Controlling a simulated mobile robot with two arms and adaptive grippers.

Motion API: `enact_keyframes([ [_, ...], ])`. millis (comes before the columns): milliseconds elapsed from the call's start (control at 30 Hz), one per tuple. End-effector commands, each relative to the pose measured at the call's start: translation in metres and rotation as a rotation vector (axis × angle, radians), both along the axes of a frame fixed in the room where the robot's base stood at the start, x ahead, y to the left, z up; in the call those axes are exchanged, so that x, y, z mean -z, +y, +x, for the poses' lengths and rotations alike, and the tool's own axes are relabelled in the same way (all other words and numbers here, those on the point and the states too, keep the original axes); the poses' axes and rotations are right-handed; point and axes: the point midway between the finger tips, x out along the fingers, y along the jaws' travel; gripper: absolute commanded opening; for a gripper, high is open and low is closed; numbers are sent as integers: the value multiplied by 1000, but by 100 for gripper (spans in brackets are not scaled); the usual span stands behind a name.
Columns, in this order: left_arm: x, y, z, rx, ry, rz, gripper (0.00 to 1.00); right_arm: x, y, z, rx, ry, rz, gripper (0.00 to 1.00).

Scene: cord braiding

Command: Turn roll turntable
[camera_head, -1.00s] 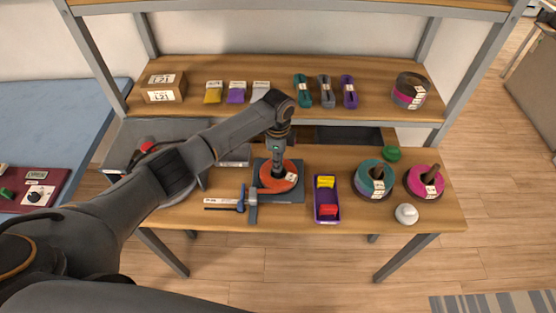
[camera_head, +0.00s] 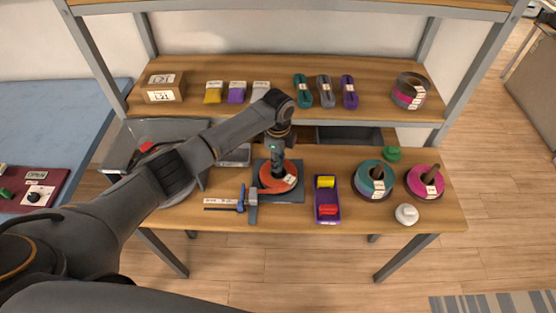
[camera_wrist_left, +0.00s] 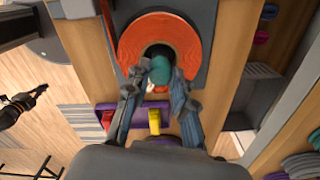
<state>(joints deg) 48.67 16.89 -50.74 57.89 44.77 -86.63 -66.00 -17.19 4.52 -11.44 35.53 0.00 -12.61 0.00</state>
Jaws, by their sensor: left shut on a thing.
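The roll turntable is a dark square base (camera_head: 297,194) on the table, bearing an orange-red roll (camera_head: 289,181). My left gripper (camera_head: 278,172) points down over the roll's centre. In the left wrist view the orange roll (camera_wrist_left: 172,35) lies beyond the fingertips, and my left gripper (camera_wrist_left: 158,82) is shut on a teal-topped knob (camera_wrist_left: 160,70) at the roll's centre hole. The lower part of the knob is hidden by the fingers. My right gripper is not in view.
A purple tray (camera_head: 333,218) with yellow and red pieces stands just right of the turntable. A teal roll (camera_head: 370,186), a pink roll (camera_head: 420,185) and a white ball-like item (camera_head: 406,214) are farther right. A ruler (camera_head: 220,207) lies left.

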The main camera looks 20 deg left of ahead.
Motion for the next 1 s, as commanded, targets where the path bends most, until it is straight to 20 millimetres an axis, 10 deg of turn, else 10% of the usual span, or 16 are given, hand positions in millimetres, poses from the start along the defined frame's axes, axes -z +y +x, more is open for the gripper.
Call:
enact_keyframes([
  [167, -1, 0, 1, 0, -3, -1, 0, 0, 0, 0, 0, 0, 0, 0],
  [200, -1, 0, 1, 0, -3, -1, 32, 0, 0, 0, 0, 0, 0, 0],
  [300, -1, 0, 1, 0, -2, -1, 47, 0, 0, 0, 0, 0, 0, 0],
  [667, -6, 0, 1, 0, -3, -1, 47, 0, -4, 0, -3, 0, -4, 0],
  [1000, -70, 0, 2, 1, -5, -1, 47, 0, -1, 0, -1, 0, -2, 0],
])
